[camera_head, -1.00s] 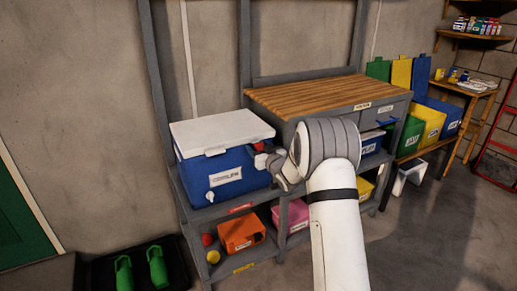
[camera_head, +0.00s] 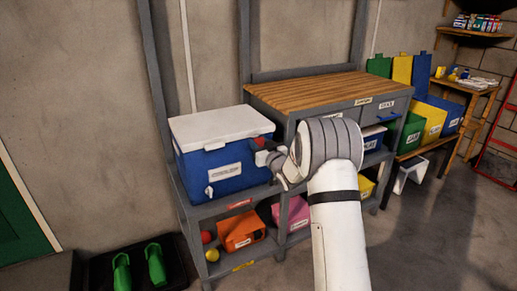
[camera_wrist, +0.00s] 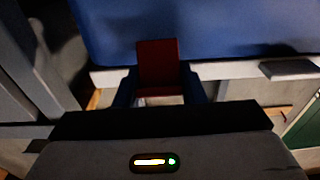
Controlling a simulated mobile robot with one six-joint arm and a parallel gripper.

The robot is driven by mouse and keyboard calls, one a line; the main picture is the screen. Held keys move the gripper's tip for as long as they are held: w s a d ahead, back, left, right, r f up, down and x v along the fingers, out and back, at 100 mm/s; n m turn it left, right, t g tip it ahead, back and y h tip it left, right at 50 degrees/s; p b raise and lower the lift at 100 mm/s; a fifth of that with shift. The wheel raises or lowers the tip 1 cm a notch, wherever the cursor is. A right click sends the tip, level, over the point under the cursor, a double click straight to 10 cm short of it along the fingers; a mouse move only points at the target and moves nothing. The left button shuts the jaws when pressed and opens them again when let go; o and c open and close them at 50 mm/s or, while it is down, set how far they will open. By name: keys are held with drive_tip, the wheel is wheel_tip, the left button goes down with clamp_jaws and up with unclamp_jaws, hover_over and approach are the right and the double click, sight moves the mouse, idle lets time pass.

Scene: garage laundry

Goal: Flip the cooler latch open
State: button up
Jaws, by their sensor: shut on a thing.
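The blue cooler (camera_head: 230,178) with its closed white lid (camera_head: 215,124) stands on the left part of the shelf bench. Its blue body (camera_wrist: 220,28) and white lid rim (camera_wrist: 235,69) fill the top of the wrist view. A red latch (camera_wrist: 158,62) stands out at the lid seam; red also shows on the cooler's right side in the head view (camera_head: 262,143). My gripper (camera_wrist: 160,92) is at that side with its fingers on either side of the red latch, shut on it. The exact finger contact is dark and partly hidden.
A wooden-topped workbench (camera_head: 310,92) with drawers stands right of the cooler, close behind my arm. Orange (camera_head: 240,232) and pink (camera_head: 297,213) bins sit on the lower shelf. A grey post (camera_wrist: 35,60) is near the gripper. Open floor lies at right.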

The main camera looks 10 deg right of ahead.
drive_tip(key=t+b, duration=0.2)
drive_tip(key=b, duration=0.3)
drive_tip(key=f+t+y+b, duration=0.1)
drive_tip(key=t+b, duration=0.1)
drive_tip(key=b, duration=0.2)
drive_tip(key=s+f+t+y+b, duration=0.1)
drive_tip(key=b, duration=0.4)
drive_tip(key=shift+s+d+t+b, duration=0.1)
drive_tip(key=shift+d+t+b, duration=0.1)
drive_tip(key=shift+t+b, duration=0.2)
drive_tip(key=shift+t, duration=0.4)
drive_tip(key=o, duration=1)
